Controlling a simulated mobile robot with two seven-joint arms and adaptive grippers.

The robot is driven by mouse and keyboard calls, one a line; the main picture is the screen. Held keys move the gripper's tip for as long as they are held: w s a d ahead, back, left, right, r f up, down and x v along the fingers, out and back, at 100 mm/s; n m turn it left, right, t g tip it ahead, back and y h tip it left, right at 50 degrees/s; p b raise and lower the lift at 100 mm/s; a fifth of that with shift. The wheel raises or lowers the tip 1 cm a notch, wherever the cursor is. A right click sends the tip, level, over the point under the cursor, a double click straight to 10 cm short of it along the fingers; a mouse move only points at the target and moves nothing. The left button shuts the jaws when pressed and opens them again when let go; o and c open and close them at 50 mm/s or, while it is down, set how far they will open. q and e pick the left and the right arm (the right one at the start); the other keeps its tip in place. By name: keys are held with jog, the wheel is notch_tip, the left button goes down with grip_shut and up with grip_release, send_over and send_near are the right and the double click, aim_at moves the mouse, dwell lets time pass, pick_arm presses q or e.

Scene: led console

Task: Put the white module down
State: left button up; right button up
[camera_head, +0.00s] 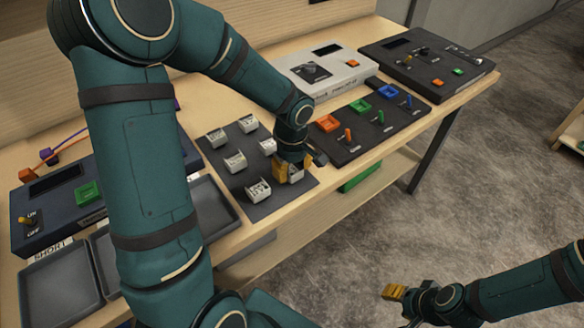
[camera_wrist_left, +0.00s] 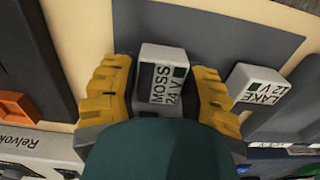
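The white module (camera_wrist_left: 163,75), marked MOSS 24 V, stands between the yellow fingers of my left gripper (camera_head: 289,172) at the right front of the dark board (camera_head: 217,182). In the left wrist view the fingers of this gripper (camera_wrist_left: 162,92) lie close along both its sides and look shut on it. The module is low over the board or on it; I cannot tell which. In the head view it is mostly hidden by the fingers. My right gripper (camera_head: 394,292) hangs over the floor, away from the table, with no object visible in it.
Other white modules stand on the board, one (camera_head: 258,190) close left of my left gripper; a LAKE 12 V module (camera_wrist_left: 260,86) shows beside the finger. A panel with coloured sockets (camera_head: 376,128) is right. Grey trays (camera_head: 62,282) lie left. Consoles (camera_head: 322,72) stand behind.

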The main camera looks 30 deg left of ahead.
aim_at(292, 168)
pick_arm(q)
jog(key=shift+o, duration=0.8)
jog(key=shift+r, duration=0.1)
jog(key=shift+r+p, duration=0.3)
jog(key=shift+r, duration=0.05)
notch_tip(292, 168, up, 12)
jog(key=p, duration=0.2)
jog(key=shift+f, duration=0.25)
